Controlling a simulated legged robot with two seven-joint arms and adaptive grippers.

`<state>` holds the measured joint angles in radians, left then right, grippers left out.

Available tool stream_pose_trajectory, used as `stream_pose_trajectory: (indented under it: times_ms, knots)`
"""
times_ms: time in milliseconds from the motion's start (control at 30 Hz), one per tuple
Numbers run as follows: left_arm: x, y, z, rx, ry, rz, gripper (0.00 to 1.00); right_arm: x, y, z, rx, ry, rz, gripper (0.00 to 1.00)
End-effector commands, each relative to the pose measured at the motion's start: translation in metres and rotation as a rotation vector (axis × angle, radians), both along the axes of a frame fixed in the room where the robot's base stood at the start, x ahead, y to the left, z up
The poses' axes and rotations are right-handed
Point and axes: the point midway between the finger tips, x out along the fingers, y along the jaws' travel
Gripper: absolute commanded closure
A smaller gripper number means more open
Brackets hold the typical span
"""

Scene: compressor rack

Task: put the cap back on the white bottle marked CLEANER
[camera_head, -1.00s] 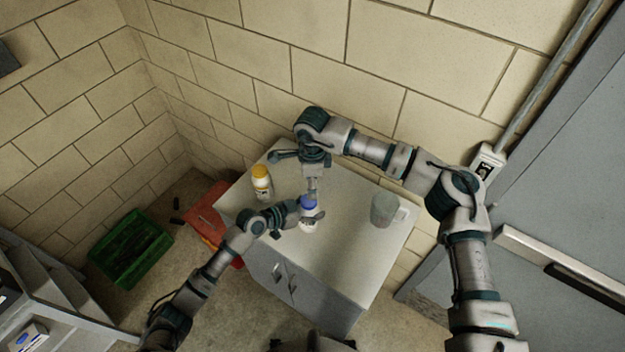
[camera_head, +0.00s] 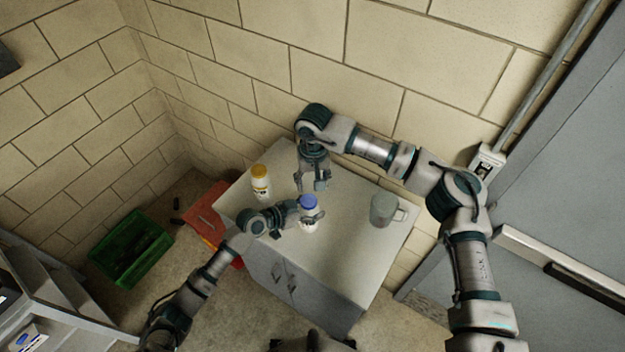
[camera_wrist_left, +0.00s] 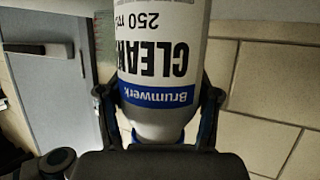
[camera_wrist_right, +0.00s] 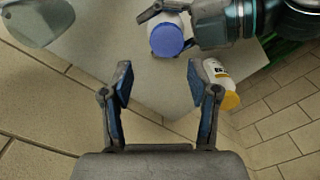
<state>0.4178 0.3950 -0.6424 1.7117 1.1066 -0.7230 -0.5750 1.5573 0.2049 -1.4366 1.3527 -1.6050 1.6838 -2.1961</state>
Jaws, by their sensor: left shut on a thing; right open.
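The white bottle marked CLEANER (camera_wrist_left: 160,65) stands upright on the cabinet top in the head view (camera_head: 309,225). My left gripper (camera_head: 305,217) is shut around its body from the left; its fingers show on both sides of the bottle in the left wrist view. A blue cap (camera_head: 308,202) sits on top of the bottle. It also shows from above in the right wrist view (camera_wrist_right: 167,40). I cannot tell whether it is screwed tight. My right gripper (camera_wrist_right: 157,75) is open and empty, apart from the cap, behind the bottle in the head view (camera_head: 314,187).
A white bottle with a yellow cap (camera_head: 261,182) stands at the left of the cabinet top (camera_head: 345,265). A green crate (camera_head: 131,250) and a red box (camera_head: 208,215) are on the floor. A wall is behind.

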Motion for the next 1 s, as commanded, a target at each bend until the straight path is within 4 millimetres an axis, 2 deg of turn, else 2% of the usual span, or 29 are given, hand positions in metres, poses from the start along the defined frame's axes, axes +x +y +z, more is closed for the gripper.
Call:
stream_pose_trajectory:
  times_ms: [267,700,1000]
  knots:
    - [-0.001,0.0,-0.003,0.003,0.005,-0.001,1.0,0.0,0.0,-0.005,0.0,0.001,-0.002,0.4]
    - [-0.001,0.0,-0.002,0.003,0.005,-0.001,1.0,-0.001,0.001,-0.066,0.001,0.002,-0.004,0.4]
    - [-0.001,0.0,-0.002,0.003,0.005,-0.001,1.0,-0.001,0.0,-0.083,-0.003,0.001,-0.005,0.4]
